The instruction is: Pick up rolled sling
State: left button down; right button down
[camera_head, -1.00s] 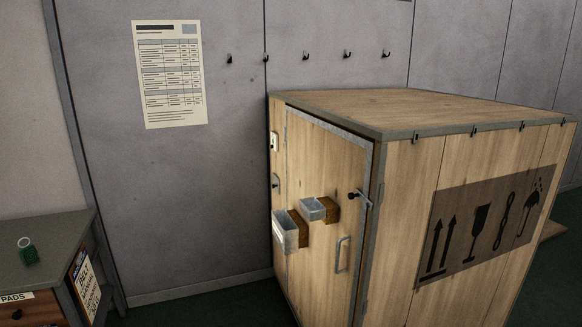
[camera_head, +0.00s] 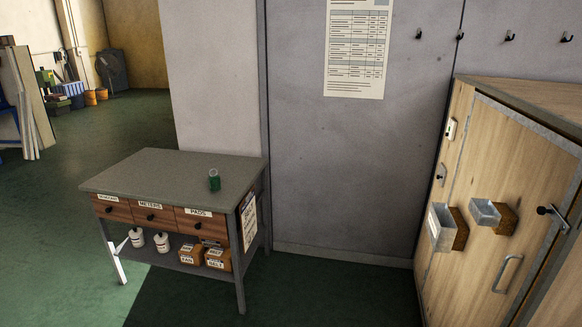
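A small dark green rolled thing (camera_head: 214,181), which looks like the rolled sling, stands on the grey top of a workbench (camera_head: 150,172). It is near the right end of the top, above the drawer labelled PADS. It is small in the picture, so its finer shape is hard to tell. Nothing touches it. Neither of my grippers shows in the head view.
The bench has three labelled drawers (camera_head: 151,217) and a lower shelf with white containers (camera_head: 144,238) and small boxes (camera_head: 217,259). A large wooden cabinet (camera_head: 462,190) stands at right. Green floor (camera_head: 330,295) between them is clear.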

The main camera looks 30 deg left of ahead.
aim_at(215, 184)
jog(key=u, duration=1.55)
jog(key=i, duration=0.35)
